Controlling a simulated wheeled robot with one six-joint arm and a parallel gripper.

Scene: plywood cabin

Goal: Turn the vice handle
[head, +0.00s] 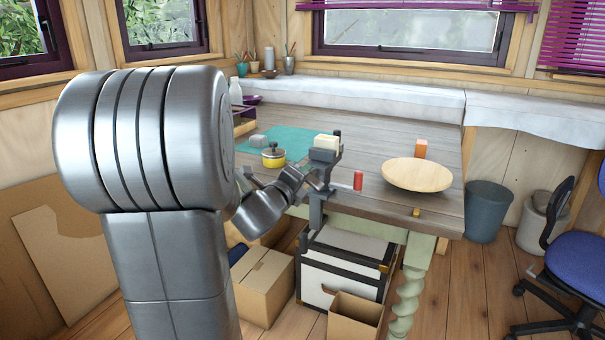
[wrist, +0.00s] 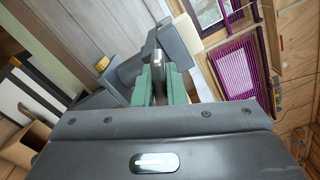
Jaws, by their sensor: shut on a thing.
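The grey vice (head: 318,200) is clamped at the front edge of the wooden table, with a cream block in its top. In the wrist view, my green fingers (wrist: 158,80) are shut on the metal bar of the vice handle (wrist: 157,57), in front of the grey vice body (wrist: 128,72). The cream block (wrist: 186,33) shows above.
Below stand a white case (head: 340,262) and cardboard boxes (head: 262,287). A blue chair (head: 565,262) is at the right.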

